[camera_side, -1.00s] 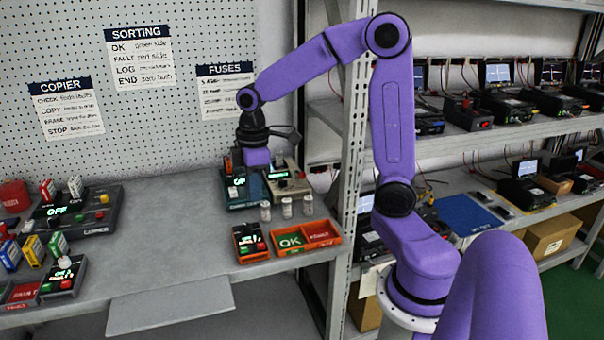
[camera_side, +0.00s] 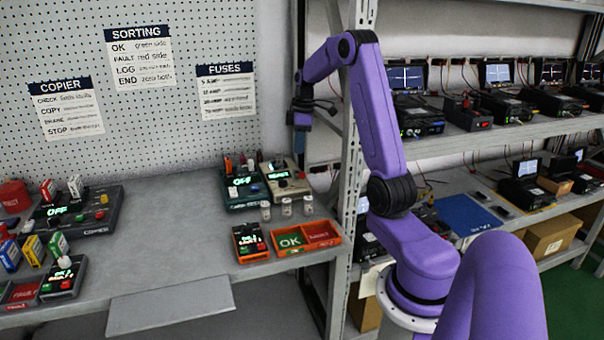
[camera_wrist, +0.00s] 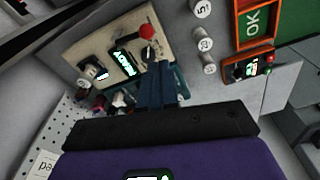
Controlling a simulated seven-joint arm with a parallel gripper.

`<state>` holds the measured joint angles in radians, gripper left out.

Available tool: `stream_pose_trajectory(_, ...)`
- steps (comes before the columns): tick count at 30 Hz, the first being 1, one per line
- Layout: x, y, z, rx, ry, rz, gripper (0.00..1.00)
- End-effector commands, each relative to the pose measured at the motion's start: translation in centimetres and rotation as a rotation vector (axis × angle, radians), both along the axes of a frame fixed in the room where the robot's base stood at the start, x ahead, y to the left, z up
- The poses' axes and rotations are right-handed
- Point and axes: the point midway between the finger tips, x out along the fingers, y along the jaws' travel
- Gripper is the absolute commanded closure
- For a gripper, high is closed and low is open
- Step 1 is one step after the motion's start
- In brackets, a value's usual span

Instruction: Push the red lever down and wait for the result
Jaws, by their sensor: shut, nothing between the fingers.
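The red lever is a red ball knob (camera_wrist: 146,32) on a short stem at one edge of a beige tester (camera_wrist: 105,55), in the wrist view. The tester's green display reads READY. In the side view the beige tester (camera_side: 289,187) stands at the back right of the bench, with the red knob (camera_side: 301,175) small at its right side. My gripper (camera_side: 302,124) hangs above and behind the tester, close to the rack post, apart from the lever. In the wrist view my fingers (camera_wrist: 158,68) are together and empty, below the knob in the picture.
A dark teal tester (camera_side: 243,192) stands left of the beige one. Several small white cylinders (camera_side: 286,206) stand in front. The metal rack post (camera_side: 345,200) is at the right.

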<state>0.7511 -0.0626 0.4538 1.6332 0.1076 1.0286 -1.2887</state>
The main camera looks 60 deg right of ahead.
Motion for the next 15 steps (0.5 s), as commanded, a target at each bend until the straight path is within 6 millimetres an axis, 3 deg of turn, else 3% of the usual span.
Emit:
stream_pose_trajectory(6,-1.1,-2.6,-0.4,0.000,-0.005,-0.021,1.00)
stream_pose_trajectory(15,-1.2,-2.9,-0.4,-0.001,-0.005,-0.023,1.00)
